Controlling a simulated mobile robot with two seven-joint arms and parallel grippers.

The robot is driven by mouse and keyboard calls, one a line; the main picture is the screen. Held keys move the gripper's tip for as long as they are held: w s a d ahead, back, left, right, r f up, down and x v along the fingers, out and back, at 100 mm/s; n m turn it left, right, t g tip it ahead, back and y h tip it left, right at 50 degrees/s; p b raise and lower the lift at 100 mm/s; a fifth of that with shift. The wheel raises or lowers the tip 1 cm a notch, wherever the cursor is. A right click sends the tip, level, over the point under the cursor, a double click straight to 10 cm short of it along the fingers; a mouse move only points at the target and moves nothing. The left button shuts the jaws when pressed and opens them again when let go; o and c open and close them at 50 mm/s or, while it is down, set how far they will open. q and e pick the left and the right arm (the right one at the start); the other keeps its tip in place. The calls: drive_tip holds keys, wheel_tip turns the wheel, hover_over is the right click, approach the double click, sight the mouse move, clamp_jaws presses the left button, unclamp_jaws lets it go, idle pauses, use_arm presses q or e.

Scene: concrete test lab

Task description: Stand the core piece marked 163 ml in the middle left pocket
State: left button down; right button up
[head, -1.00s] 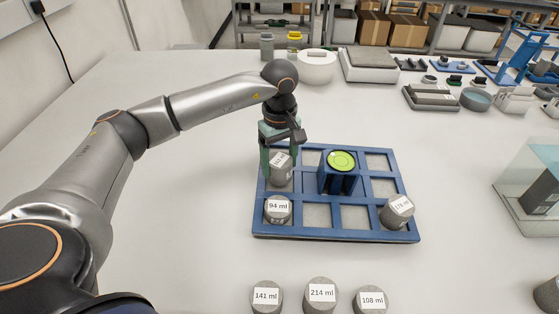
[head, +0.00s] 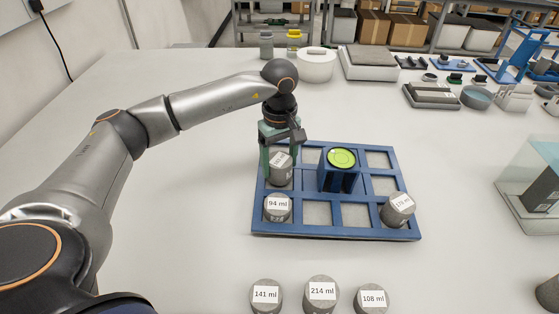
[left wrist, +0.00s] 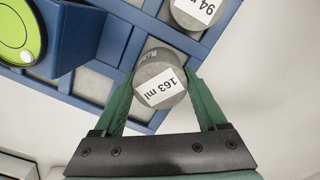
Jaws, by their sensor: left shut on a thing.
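The grey core marked 163 ml (left wrist: 163,85) is between the green fingers of my left gripper (left wrist: 160,98), which is shut on it. In the head view this core (head: 280,175) looks upright at the middle left pocket of the blue tray (head: 330,236), with my left gripper (head: 279,158) above and around it. Its lower end is partly hidden, so I cannot tell whether it rests on the pocket floor. The core marked 94 ml (head: 277,208) stands in the front left pocket, just in front. My right gripper is not in view.
A blue holder with a lime-green round top (head: 341,159) rises from the tray, right of the gripper. Cores marked 141 ml (head: 265,296), 214 ml (head: 321,294) and 108 ml (head: 372,300) stand in front. The table left of the tray is clear.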

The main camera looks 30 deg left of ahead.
use_arm(q)
drive_tip(key=shift+f, duration=0.15)
idle(0.4)
drive_tip(key=shift+f+b, duration=0.4)
drive_tip(key=shift+b, duration=0.05)
drive_tip(key=shift+f, duration=0.15)
idle(0.5)
unclamp_jaws()
drive_tip(key=shift+r+p, duration=1.6)
drive_tip(key=shift+r, duration=0.95)
